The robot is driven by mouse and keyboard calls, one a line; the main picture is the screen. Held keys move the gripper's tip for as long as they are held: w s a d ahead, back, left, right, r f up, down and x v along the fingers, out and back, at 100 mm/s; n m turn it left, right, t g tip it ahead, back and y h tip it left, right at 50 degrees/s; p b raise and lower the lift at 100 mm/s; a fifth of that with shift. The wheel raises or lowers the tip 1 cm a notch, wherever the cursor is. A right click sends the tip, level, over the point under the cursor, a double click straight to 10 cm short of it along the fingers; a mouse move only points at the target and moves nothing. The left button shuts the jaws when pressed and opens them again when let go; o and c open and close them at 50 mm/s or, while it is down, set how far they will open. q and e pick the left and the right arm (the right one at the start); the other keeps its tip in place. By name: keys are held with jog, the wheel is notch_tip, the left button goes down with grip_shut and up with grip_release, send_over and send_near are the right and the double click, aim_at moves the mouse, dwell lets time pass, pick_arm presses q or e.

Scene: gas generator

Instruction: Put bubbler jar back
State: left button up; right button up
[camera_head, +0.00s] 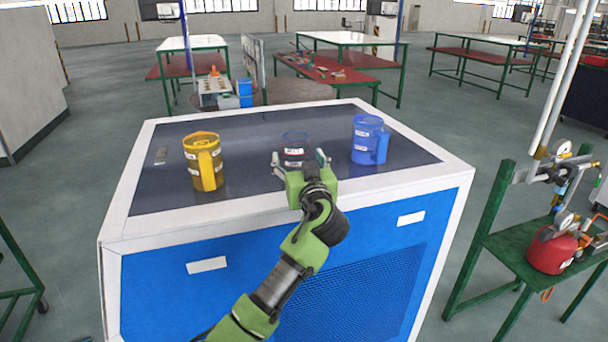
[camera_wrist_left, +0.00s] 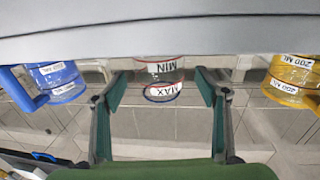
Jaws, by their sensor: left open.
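The bubbler jar (camera_head: 294,142) is a clear jar with a dark rim and a white label. It stands upright on the dark top of the white-and-blue cabinet (camera_head: 200,223), between the yellow jug and the blue jug. My left gripper (camera_head: 299,162) is at the jar's near side, with its fingers spread. In the left wrist view the picture is upside down. There the jar (camera_wrist_left: 160,72) shows its MIN and MAX marks between the two open fingers, apart from both. The gripper hides part of the jar's lower front in the head view. My right gripper is out of view.
The yellow jug (camera_head: 203,162) stands left of the jar and the blue jug (camera_head: 368,139) stands right. A small grey object (camera_head: 161,155) lies at the cabinet's left. A green stand (camera_head: 520,243) at right carries a red vessel (camera_head: 552,250) and gauges. Worktables stand behind.

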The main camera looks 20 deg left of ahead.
pick_arm(q)
jog(key=b+v, duration=0.2)
jog(key=v, duration=0.6)
jog(key=shift+s+d, duration=0.15)
jog(key=shift+d, duration=0.05)
jog(key=shift+s+d, duration=0.15)
jog(key=shift+s, duration=0.3)
